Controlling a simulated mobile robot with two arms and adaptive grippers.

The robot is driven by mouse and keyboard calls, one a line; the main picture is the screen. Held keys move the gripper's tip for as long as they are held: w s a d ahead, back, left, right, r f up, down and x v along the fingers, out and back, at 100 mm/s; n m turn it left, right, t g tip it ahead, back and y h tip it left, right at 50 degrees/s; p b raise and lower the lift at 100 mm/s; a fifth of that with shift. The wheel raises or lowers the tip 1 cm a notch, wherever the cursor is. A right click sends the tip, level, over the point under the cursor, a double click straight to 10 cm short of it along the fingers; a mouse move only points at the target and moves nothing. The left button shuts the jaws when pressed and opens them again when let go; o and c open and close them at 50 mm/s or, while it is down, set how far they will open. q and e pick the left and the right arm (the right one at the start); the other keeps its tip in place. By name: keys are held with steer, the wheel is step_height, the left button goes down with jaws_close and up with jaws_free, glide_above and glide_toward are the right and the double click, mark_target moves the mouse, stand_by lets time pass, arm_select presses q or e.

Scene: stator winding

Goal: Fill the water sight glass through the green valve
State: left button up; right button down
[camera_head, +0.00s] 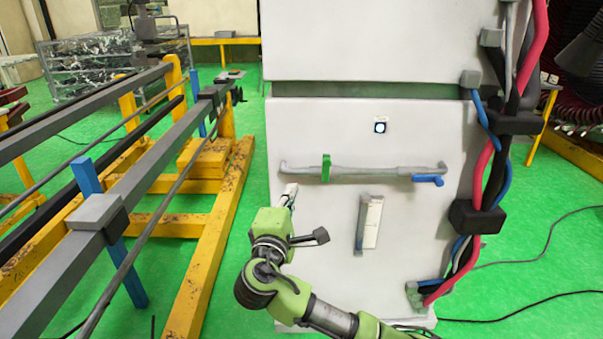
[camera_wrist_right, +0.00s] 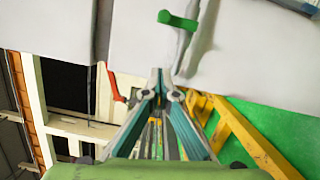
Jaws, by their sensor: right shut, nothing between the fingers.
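The green valve (camera_head: 326,168) is an upright green handle on a grey horizontal pipe (camera_head: 370,171) across the pale cabinet front. It also shows in the right wrist view (camera_wrist_right: 178,20), beyond the fingertips. The water sight glass (camera_head: 370,224) appears to be the narrow, slightly tilted strip below the pipe; its water level is too small to tell. My right gripper (camera_head: 291,190) is shut and empty, below and left of the green valve and apart from it. Its closed fingers (camera_wrist_right: 159,80) show in the wrist view. My left gripper is not in view.
A blue handle (camera_head: 427,180) sits at the pipe's right end. Thick red, blue and black hoses (camera_head: 487,160) run down the cabinet's right edge. Yellow and grey rails (camera_head: 200,270) stand to the left. Green floor (camera_head: 540,240) is open at the right, with loose cables.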

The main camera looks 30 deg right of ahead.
mark_target(326, 171)
steer(key=shift+d, duration=0.2)
steer(key=w+d+p, duration=0.4)
steer(key=w+d, duration=0.1)
steer(key=d, duration=0.5)
steer(key=shift+w+r, duration=0.25)
steer(key=shift+r, duration=0.1)
